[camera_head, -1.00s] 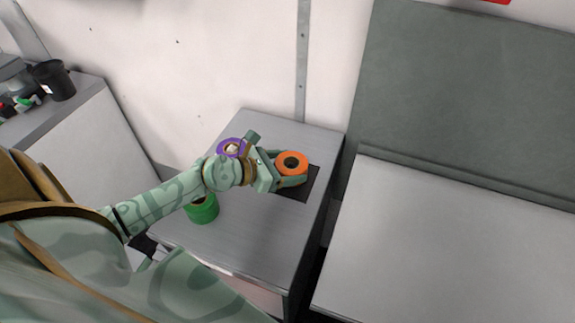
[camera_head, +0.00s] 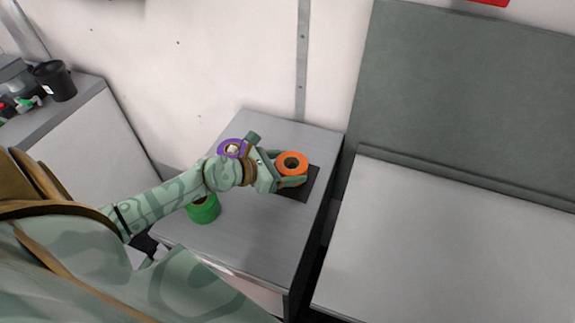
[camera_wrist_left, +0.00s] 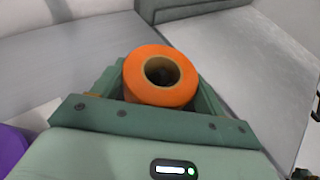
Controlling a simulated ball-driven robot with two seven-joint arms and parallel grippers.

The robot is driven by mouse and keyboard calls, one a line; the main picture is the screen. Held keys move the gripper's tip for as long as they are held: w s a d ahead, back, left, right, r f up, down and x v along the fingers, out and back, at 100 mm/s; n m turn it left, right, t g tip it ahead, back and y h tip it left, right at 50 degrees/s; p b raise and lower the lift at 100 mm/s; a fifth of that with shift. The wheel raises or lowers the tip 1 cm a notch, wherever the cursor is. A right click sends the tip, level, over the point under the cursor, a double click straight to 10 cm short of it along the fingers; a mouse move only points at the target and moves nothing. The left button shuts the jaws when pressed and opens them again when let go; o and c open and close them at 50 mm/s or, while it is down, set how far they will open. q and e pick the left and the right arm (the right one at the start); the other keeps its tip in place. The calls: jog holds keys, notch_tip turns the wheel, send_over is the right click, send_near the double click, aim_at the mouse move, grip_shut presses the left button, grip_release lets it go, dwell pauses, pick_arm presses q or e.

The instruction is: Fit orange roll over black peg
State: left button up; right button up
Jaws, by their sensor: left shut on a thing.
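The orange roll (camera_head: 292,159) is between the fingers of my left gripper (camera_head: 291,170), which is shut on it. The roll lies flat with its hole facing up. It is over the black base plate (camera_head: 300,193) near the right edge of the small table. In the left wrist view the roll (camera_wrist_left: 147,92) sits between the green fingers, and its hole looks dark inside. I cannot tell the black peg apart inside the hole or below the roll. I cannot tell whether the roll is around the peg. My right gripper is not seen.
A purple roll (camera_head: 226,147) and a green roll (camera_head: 204,211) stand on the grey table (camera_head: 250,235), beside my left arm. A wide grey bench (camera_head: 440,240) is to the right, across a gap. A black cup (camera_head: 56,82) stands on a counter at the far left.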

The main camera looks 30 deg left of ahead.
pick_arm(q)
jog(key=shift+f+b, duration=0.5)
jog(key=shift+f, duration=0.15)
jog(key=o, duration=0.7)
jog(key=shift+o, duration=0.2)
jog(key=shift+p+v, duration=0.4)
jog(key=shift+v, duration=3.85)
jog(key=shift+s+a+r, duration=0.1)
jog(key=shift+s+a, duration=0.1)
jog(key=shift+s, duration=0.15)
jog(key=shift+b+v, duration=0.4)
jog(key=shift+v, duration=0.45)
